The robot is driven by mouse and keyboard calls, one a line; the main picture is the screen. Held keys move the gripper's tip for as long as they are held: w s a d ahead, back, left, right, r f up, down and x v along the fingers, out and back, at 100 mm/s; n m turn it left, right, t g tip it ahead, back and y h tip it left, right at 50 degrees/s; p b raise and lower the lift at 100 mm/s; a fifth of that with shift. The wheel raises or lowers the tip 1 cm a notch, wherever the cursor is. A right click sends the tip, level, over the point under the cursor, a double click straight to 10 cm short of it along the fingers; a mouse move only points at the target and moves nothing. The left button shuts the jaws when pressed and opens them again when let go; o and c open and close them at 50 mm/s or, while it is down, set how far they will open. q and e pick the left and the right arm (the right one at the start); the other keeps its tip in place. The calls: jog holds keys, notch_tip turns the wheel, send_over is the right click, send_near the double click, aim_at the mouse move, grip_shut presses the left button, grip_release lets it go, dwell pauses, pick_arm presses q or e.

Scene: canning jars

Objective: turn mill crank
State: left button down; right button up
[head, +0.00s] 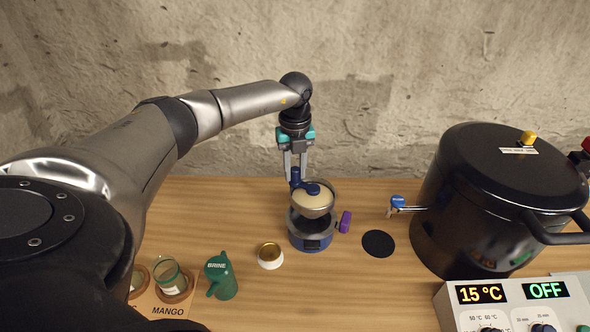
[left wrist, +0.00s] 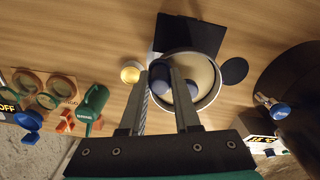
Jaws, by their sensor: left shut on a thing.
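The mill (head: 309,238) has a blue base and a metal bowl (head: 318,211) on top with pale cream contents. Its crank shows as a blue hub (head: 313,189) over the bowl and an upright blue handle (head: 295,177) at the bowl's back left. My left gripper (head: 296,171) points down from above and is shut on the crank handle. In the left wrist view the handle (left wrist: 160,74) lies between the two fingers, with the bowl (left wrist: 211,68) just to the right. The fingers partly hide the hub and bowl there. My right gripper is not in view.
A brass-topped white cup (head: 270,257), a green BRINE container (head: 221,276) and a MANGO jar rack (head: 170,294) stand left of the mill. A purple piece (head: 345,222), a black disc (head: 378,243) and a large black pot (head: 470,215) are right. The wall is close behind.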

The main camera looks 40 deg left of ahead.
pick_arm(q)
jog(key=shift+w, duration=0.1)
dwell(0.4)
